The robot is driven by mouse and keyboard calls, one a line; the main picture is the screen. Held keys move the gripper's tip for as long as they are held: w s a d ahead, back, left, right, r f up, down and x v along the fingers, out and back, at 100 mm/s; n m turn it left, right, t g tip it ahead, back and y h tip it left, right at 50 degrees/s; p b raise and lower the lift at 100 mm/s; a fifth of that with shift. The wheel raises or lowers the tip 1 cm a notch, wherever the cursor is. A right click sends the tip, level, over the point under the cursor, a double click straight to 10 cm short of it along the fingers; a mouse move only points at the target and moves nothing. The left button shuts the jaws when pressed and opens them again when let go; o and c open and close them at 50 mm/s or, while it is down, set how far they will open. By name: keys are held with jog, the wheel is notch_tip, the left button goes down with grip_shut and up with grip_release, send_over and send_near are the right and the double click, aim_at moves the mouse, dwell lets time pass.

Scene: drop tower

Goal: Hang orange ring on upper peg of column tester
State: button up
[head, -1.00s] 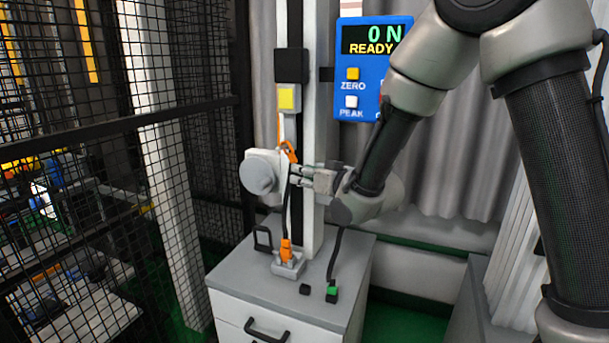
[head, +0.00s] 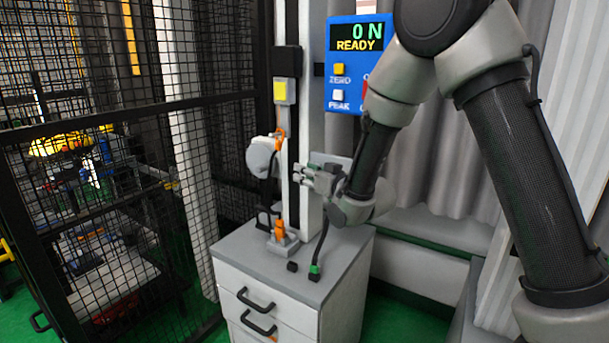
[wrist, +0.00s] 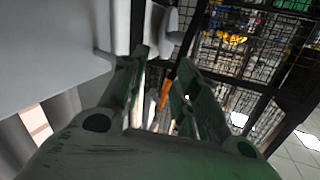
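The column tester (head: 311,95) is a pale upright post on a grey cabinet. An orange piece (head: 279,137), apparently the orange ring, is at the column's front, above a round grey part (head: 262,157). A dark strap runs down from it to a lower orange piece (head: 279,230) at a small grey fixture. The upper peg itself is too small to make out. My gripper (head: 298,173) is right of the strap, a little below the upper orange piece, its fingers apart and seemingly empty. In the wrist view, my gripper (wrist: 163,85) shows a gap between its fingers, with something orange (wrist: 165,94) beyond.
A blue display panel (head: 357,65) reading 0 N READY is right of the column. The cabinet (head: 262,285) top holds a dark block and a green-tipped cable. A black mesh fence (head: 110,150) stands close on the left. Grey curtains hang behind.

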jog(key=w+d, duration=0.1)
jog(key=w+d+f, duration=0.1)
jog(key=w, duration=0.1)
jog(key=shift+w+d, duration=0.3)
jog(key=shift+d, duration=0.05)
dwell(0.3)
